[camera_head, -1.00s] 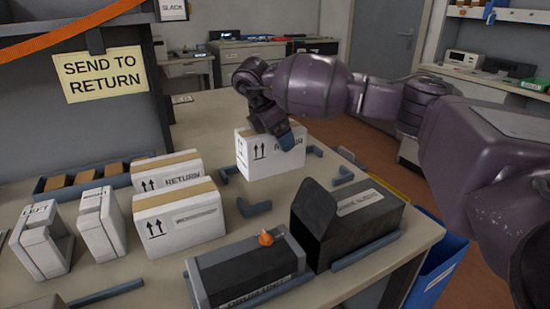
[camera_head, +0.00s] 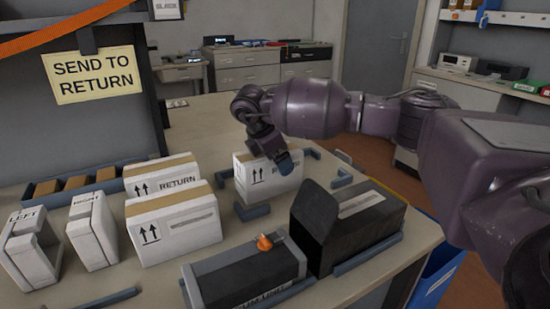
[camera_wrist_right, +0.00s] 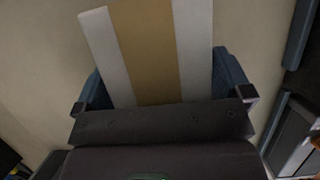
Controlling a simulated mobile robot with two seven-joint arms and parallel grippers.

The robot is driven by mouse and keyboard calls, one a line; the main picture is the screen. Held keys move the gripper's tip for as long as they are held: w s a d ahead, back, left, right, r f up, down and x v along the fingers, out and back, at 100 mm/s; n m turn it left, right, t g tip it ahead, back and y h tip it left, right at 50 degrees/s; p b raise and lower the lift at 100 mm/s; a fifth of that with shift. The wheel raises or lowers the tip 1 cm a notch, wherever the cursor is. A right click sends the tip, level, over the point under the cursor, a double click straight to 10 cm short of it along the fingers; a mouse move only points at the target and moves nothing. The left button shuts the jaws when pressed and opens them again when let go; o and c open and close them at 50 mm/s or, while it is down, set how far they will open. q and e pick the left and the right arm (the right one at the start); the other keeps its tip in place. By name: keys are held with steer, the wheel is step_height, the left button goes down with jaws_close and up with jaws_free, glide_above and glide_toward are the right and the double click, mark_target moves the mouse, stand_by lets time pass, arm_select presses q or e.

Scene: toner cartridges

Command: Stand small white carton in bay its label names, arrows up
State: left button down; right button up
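A white carton (camera_head: 254,187) with a tan tape strip stands upright among blue-grey corner brackets (camera_head: 252,211) on the table. Its printed arrows point up. Its label is partly covered by my finger, so I cannot read it. In the right wrist view, the carton's taped top (camera_wrist_right: 155,50) lies between my fingers. My right gripper (camera_head: 278,160) is over the carton, with the fingers against its two sides; it also shows in the right wrist view (camera_wrist_right: 163,92). Whether the carton's base touches the table is hard to tell. My left gripper is out of view.
Left stand a white carton marked RETURN (camera_head: 178,182), another white carton (camera_head: 185,232), and white pieces marked LEFT (camera_head: 28,255) and RIGHT (camera_head: 92,235). In front are a grey unit (camera_head: 235,280) and a black open box (camera_head: 365,235). A SEND TO RETURN sign (camera_head: 92,72) hangs left.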

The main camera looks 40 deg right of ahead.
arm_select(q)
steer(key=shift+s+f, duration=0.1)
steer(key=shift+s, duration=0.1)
arm_select(e)
steer(key=p+v, duration=0.1)
steer(key=v, duration=0.4)
steer(key=shift+d, duration=0.2)
steer(key=p+v, duration=0.2)
steer(key=v, duration=0.4)
steer(key=shift+a+r, duration=0.15)
steer(key=shift+r, duration=0.15)
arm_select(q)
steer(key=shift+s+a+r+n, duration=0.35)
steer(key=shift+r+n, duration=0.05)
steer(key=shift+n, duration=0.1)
arm_select(e)
steer(key=shift+w+a+r, duration=0.1)
steer(key=shift+a+r, duration=0.1)
steer(key=shift+r, duration=0.1)
